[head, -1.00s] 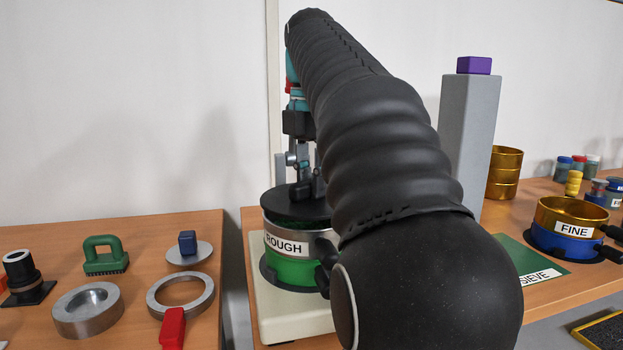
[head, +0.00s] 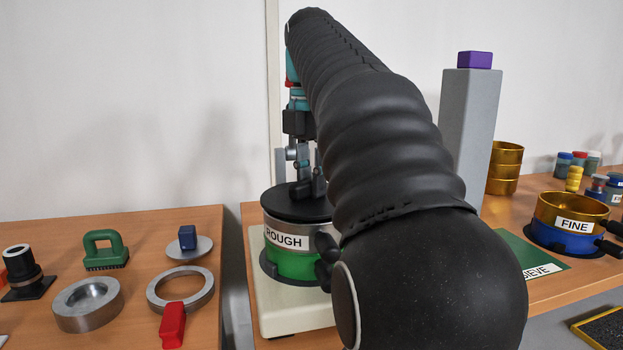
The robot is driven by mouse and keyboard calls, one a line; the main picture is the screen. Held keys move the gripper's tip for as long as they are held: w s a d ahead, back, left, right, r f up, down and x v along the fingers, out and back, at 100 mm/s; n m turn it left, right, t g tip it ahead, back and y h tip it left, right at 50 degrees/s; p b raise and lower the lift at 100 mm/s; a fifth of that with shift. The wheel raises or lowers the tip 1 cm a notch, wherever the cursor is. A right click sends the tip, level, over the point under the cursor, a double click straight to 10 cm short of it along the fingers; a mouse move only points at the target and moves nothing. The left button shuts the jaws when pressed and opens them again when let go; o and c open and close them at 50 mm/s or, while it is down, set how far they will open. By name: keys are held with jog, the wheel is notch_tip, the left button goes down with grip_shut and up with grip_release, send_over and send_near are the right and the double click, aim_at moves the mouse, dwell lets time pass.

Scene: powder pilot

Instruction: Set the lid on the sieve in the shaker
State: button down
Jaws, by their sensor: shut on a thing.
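The black round lid (head: 283,207) lies level on top of the sieve (head: 286,239), a silver ring with a ROUGH label and a green lower part. The lid looks in contact with the rim at the front left; its right side is hidden by my arm. The sieve stands on the cream shaker base (head: 288,312). My gripper (head: 308,192) points down at the middle of the lid and is shut on it; the grip itself is small and partly hidden behind my arm.
A grey column with a purple block (head: 475,60) stands right of my arm. The left table (head: 130,318) holds metal rings, a green brush and a blue-knobbed disc.

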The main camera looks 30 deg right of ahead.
jog(key=shift+f, duration=0.45)
jog(key=c, duration=0.9)
grip_release()
jog(key=shift+c, duration=0.2)
